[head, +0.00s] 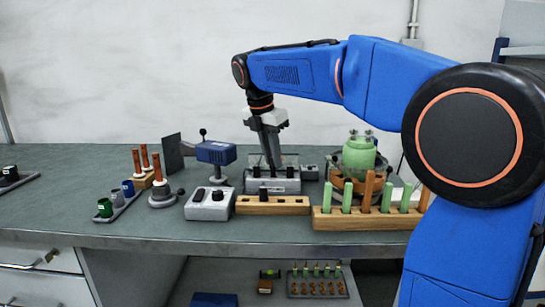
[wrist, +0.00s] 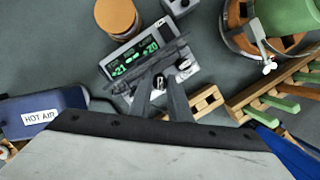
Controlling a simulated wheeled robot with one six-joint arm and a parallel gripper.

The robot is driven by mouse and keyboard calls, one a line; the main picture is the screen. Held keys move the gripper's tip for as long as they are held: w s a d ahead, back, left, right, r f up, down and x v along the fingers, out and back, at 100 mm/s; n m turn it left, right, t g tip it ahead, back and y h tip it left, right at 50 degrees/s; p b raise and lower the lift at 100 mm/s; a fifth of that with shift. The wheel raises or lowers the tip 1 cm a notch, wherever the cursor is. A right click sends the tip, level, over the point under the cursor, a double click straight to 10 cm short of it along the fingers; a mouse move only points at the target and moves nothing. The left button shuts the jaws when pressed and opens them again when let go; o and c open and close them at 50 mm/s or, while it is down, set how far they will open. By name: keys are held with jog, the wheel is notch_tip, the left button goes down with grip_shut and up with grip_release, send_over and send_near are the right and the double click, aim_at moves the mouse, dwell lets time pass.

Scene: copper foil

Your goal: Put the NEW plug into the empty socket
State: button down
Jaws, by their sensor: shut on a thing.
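My gripper (head: 271,164) points down at the grey socket unit (head: 285,186) in the middle of the bench. In the wrist view its fingers (wrist: 161,84) are close together over the front of that unit (wrist: 118,59), which has a green display. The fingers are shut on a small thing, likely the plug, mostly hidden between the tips. I cannot read a NEW label or tell whether it touches the unit. Small pale and dark pieces (wrist: 184,68) sit on the unit beside the fingertips. The empty socket cannot be made out.
A wooden block (head: 290,206) stands in front of the unit. A white box with black knobs (head: 208,208) is at its left, and a blue hot-air tool (head: 216,152) behind that. A wooden rack with green sticks (head: 335,220) and a green pot (head: 358,158) are at the right.

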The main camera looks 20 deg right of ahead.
jog(key=shift+f, duration=0.95)
jog(key=c, duration=1.6)
grip_release()
jog(key=shift+c, duration=0.8)
jog(key=shift+r, duration=0.2)
jog(key=shift+o, duration=0.9)
jog(key=shift+r, duration=0.55)
jog(key=shift+r, duration=0.3)
jog(key=shift+r, duration=3.45)
jog(key=shift+s, duration=0.1)
